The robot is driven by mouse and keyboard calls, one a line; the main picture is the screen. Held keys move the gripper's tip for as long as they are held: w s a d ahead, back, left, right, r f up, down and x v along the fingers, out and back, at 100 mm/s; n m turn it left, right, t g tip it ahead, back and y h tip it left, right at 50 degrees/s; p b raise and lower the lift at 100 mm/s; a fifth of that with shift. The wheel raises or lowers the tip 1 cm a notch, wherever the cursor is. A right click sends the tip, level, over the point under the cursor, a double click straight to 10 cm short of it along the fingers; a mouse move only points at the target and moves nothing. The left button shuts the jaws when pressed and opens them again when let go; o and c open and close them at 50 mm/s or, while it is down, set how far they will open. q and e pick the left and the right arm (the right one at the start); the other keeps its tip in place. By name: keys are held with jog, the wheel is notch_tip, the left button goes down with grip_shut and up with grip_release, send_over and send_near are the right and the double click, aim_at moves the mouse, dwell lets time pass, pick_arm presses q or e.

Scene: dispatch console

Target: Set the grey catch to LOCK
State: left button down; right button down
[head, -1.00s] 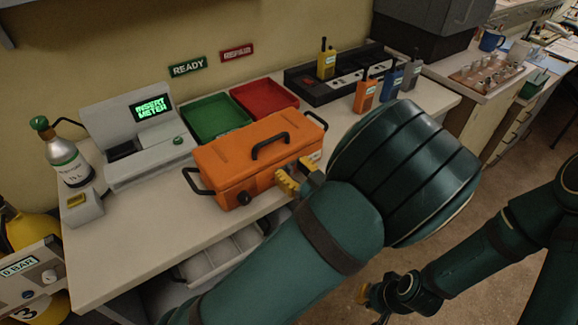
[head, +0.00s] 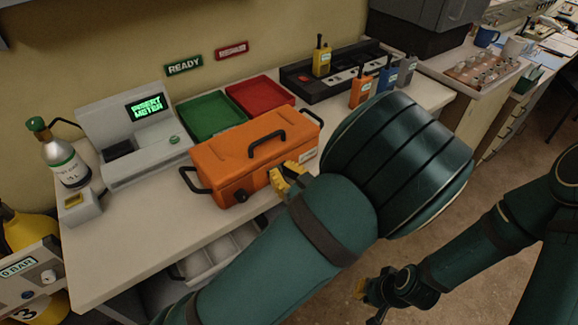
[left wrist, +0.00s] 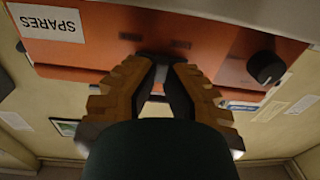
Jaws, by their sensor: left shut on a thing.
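The orange case (head: 232,158), with a SPARES label (left wrist: 50,22) in the left wrist view, stands on the white counter. A dark knob (head: 241,195) sits low on its front and also shows in the wrist view (left wrist: 266,67). My left gripper (head: 284,183) is at the right part of the case's front. In the wrist view its fingertips (left wrist: 162,62) are shut on a small dark piece, apparently the grey catch (left wrist: 160,55); the fingers hide most of it. The catch's markings cannot be read. My right gripper (head: 373,293) hangs low over the floor, away from the case.
Green (head: 209,116) and red (head: 260,96) trays lie behind the case. A grey meter station (head: 140,150) and a bottle (head: 65,155) stand left. Several radios stand at the back right. Below the counter front is a white divided tray (head: 222,255).

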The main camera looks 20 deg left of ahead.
pick_arm(q)
jog(key=shift+s+a, duration=0.3)
jog(key=shift+a, duration=0.05)
jog(key=c, duration=1)
grip_release()
jog(key=shift+d, duration=0.15)
jog(key=v, duration=1.2)
